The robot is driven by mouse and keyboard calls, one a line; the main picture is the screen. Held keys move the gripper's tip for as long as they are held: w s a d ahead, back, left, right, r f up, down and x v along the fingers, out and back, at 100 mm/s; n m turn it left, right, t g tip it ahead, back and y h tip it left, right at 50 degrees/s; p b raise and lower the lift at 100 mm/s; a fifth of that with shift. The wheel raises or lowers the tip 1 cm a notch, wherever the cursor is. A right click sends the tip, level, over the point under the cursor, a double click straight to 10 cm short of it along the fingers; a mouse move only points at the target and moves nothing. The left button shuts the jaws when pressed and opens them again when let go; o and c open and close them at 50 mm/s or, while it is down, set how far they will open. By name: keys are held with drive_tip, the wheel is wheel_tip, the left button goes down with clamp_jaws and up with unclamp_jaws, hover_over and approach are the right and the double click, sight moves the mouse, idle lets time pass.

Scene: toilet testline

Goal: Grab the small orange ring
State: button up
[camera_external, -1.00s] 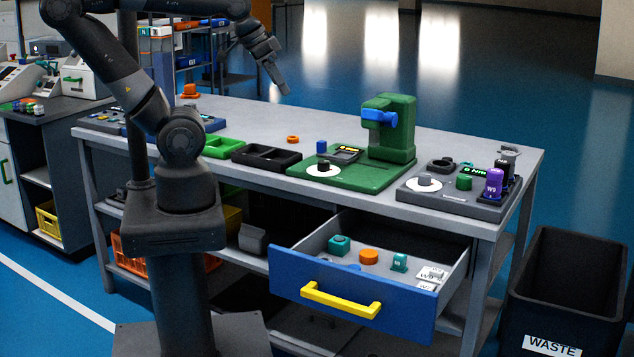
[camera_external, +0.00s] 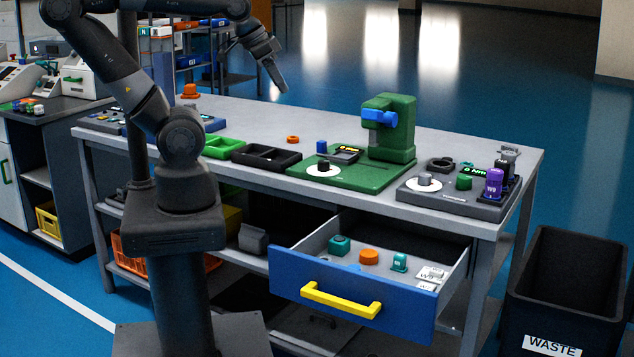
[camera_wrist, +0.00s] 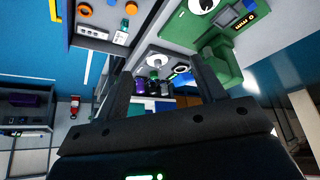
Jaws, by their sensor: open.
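The small orange ring (camera_external: 293,139) lies flat on the grey workbench top (camera_external: 245,112), behind the black tray and left of the green station in the external view. My gripper (camera_external: 282,90) is up in the air above and beyond the bench's back part, apart from the ring and pointing down to the right. In the wrist view my gripper (camera_wrist: 163,88) has its two fingers wide apart with nothing between them. Orange round pieces show at the top of the wrist view, but I cannot tell whether one is this ring.
A green station (camera_external: 392,145) stands right of the ring, with a small blue block (camera_external: 321,146) near it. A black tray (camera_external: 267,157) and green tray (camera_external: 222,146) lie in front. The open drawer (camera_external: 352,301) holds another orange piece (camera_external: 369,257). A waste bin (camera_external: 562,300) stands right.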

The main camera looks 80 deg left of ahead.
drive_tip(key=w+a+g+y, duration=0.1)
drive_tip(key=w+a+g, duration=0.1)
drive_tip(key=w+a, duration=0.7)
drive_tip(key=m+g+h, duration=0.1)
drive_tip(key=g, duration=0.3)
hover_over(293, 137)
wheel_tip(293, 137, down, 24)
drive_tip(key=shift+s+d+r, duration=0.1)
drive_tip(key=shift+d+r, duration=0.05)
drive_tip(key=shift+r, duration=0.1)
drive_tip(key=shift+a+f, duration=0.15)
drive_tip(key=shift+f, duration=1.2)
drive_tip(key=shift+a+f, duration=0.1)
drive_tip(key=shift+f, duration=1.25)
drive_tip(key=shift+c, duration=0.3)
drive_tip(key=c, duration=1)
